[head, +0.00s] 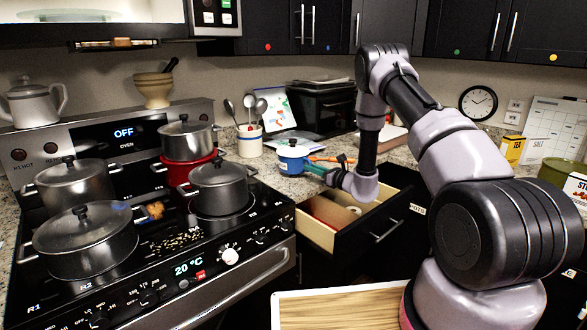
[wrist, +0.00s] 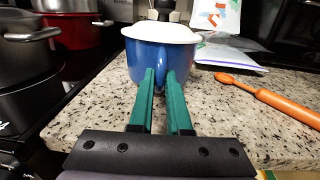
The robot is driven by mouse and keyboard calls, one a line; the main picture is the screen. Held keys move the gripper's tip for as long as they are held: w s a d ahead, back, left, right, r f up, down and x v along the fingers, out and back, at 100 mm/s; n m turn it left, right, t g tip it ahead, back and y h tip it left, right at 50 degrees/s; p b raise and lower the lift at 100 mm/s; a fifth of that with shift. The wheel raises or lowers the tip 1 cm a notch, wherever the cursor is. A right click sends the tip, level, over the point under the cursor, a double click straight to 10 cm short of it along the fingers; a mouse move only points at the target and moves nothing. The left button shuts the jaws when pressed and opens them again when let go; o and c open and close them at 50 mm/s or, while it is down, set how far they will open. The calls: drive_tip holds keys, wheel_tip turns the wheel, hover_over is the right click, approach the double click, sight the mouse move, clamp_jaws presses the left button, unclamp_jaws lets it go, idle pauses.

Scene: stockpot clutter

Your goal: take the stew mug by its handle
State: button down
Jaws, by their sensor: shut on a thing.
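The stew mug is a blue mug (head: 290,164) with a white lid, upright on the granite counter right of the stove. In the wrist view the mug (wrist: 150,62) fills the upper middle, straight ahead of my fingers. My gripper (head: 312,168) reaches the mug from the right in the head view. Its two green fingers (wrist: 162,78) are shut on the mug's handle, with a narrow gap between them. The handle itself is mostly hidden by the fingers. I cannot tell any gap between the mug's base and the counter.
An orange rod-like utensil (wrist: 265,100) lies right of my gripper. A utensil crock (head: 249,141) stands left of the mug. Several pots, including a grey one (head: 219,188), crowd the stove. An open drawer (head: 318,232) juts out below my gripper. Bare counter (wrist: 225,120) lies beside the fingers.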

drive_tip(key=shift+r, duration=1.45)
